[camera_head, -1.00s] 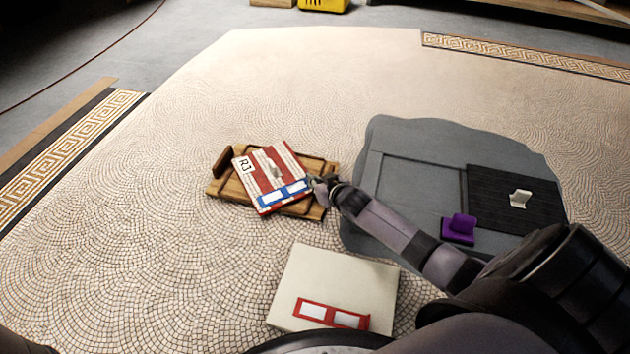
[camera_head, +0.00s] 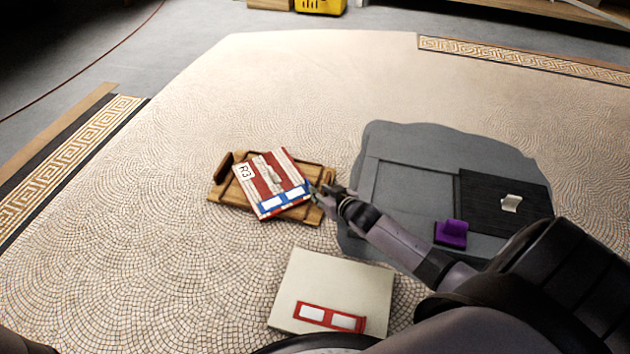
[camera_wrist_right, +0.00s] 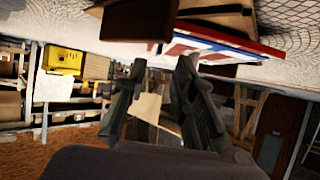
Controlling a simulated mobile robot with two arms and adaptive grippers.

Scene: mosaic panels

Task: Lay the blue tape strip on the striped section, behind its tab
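The striped section (camera_head: 258,178), red and white with an R3 label, lies askew on a wooden tray (camera_head: 224,190). A small grey tab (camera_head: 274,173) stands near its middle. The blue tape strip (camera_head: 286,198), with two white windows, lies along the section's edge nearest me, on the near side of the tab. My right gripper (camera_head: 319,191) is just right of the strip's right end. In the right wrist view its fingers (camera_wrist_right: 160,65) are apart with nothing visible between them, and the striped section shows beyond them. I cannot tell if it touches the strip. My left gripper is out of view.
A pale panel with a red two-window strip (camera_head: 331,317) lies nearer me. At right, a grey slab (camera_head: 405,180) carries a dark ribbed panel with a white tab (camera_head: 511,203) and a purple block (camera_head: 452,233). Mosaic floor is open at left and behind.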

